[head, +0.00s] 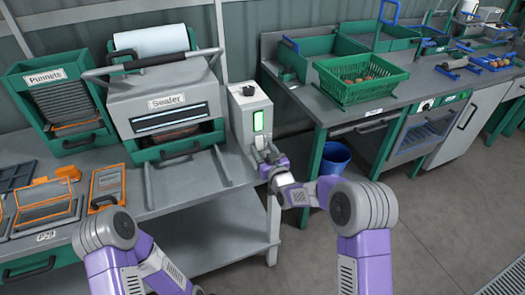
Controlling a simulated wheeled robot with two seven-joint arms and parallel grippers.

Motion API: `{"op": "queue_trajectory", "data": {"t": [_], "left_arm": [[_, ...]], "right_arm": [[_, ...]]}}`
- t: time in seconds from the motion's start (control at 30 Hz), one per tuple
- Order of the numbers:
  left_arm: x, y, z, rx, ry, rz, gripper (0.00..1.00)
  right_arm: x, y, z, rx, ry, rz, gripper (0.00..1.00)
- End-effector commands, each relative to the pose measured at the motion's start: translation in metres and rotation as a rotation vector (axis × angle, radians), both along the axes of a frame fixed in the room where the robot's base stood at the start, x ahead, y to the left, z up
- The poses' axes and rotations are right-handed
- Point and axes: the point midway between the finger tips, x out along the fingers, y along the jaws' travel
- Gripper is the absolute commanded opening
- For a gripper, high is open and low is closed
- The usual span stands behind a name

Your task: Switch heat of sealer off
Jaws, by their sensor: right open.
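The sealer (118,107) is a grey machine with a "Sealer" label and a dark front window, standing on the left bench. To its right is a light grey control box (240,125) with a lit green rocker switch (258,121) on its front and a black knob (249,91) on top. My right gripper (266,152) is open and empty, just below the green switch at the front of the box. Its fingers are small here, and I cannot tell whether they touch the box. My left arm shows at the lower left, but its gripper is not in view.
A punnet holder (22,84) stands left of the sealer. Orange-edged trays (107,184) lie on the bench (185,200). A green basket (345,92) of tomatoes sits on the right-hand table, with a blue bucket (334,160) below. Open floor lies at the lower right.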

Motion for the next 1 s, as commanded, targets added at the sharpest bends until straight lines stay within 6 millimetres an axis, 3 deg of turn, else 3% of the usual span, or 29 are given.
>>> {"op": "queue_trajectory", "data": {"t": [0.4,0.77,1.0], "left_arm": [[-0.0001,0.0000,-0.0018,0.000,0.000,0.000,0.00],[-0.0001,0.0000,-0.0018,0.000,0.000,0.000,0.00],[-0.0001,0.0000,-0.0018,0.000,0.000,0.000,0.00]], "right_arm": [[0.0083,0.0029,0.0000,0.001,0.001,0.000,0.55],[0.0081,0.0028,-0.0003,0.000,0.002,0.000,0.02],[0.0089,0.0031,-0.0047,0.018,-0.051,0.000,0.00]]}}
